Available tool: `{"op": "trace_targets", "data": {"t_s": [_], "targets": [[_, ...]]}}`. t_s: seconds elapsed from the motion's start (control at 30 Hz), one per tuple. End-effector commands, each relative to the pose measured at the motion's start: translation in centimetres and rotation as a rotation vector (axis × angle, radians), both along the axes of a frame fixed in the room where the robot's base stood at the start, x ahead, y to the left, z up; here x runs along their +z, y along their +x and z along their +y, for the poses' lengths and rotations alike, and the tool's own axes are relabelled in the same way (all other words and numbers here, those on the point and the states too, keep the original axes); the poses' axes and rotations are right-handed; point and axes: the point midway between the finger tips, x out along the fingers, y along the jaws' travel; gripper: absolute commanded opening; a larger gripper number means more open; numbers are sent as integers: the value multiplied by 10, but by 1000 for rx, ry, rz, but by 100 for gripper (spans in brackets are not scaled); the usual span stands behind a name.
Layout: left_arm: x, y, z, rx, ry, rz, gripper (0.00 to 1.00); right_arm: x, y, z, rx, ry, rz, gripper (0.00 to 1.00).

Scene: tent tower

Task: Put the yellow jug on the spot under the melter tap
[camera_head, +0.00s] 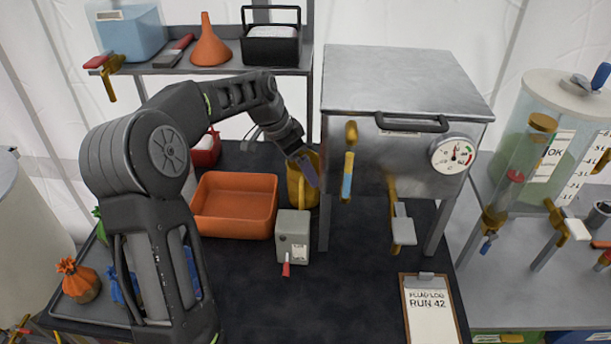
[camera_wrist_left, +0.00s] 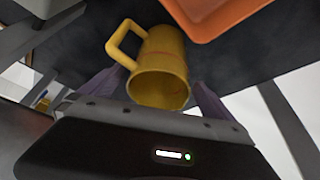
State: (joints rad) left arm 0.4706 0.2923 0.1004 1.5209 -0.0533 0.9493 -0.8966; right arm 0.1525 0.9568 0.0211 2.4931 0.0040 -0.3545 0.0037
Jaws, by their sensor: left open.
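The yellow jug (camera_head: 296,185) stands on the dark tabletop behind a small grey box, which hides part of it. My left gripper (camera_head: 307,166) is at the jug, and one finger shows in front of it. In the left wrist view the jug (camera_wrist_left: 163,62), with its handle to the left, lies between the fingers of the open left gripper (camera_wrist_left: 158,92). I cannot tell whether the fingers touch it. The grey metal melter (camera_head: 400,85) stands on legs to the right. Its brass tap (camera_head: 393,190) with a grey lever hangs at the front. No marked spot is distinguishable below it.
The grey box (camera_head: 293,238) with a red lever stands close in front of the jug. An orange tray (camera_head: 235,228) is to the left, also in the wrist view (camera_wrist_left: 215,15). A clipboard (camera_head: 430,310) lies at the front right. The table's front middle is clear.

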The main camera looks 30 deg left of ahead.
Motion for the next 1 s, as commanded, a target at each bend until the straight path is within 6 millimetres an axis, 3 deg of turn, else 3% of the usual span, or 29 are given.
{"op": "trace_targets", "data": {"t_s": [0.2,0.33,1.0], "targets": [[40,-14,8,1,1,-3,100,-6,1,0,0,2,-3,36],[53,-19,10,0,0,-1,100,-7,1,0,1,3,-3,36],[57,-21,11,0,-1,0,100,-7,1,0,1,2,-3,36]]}}
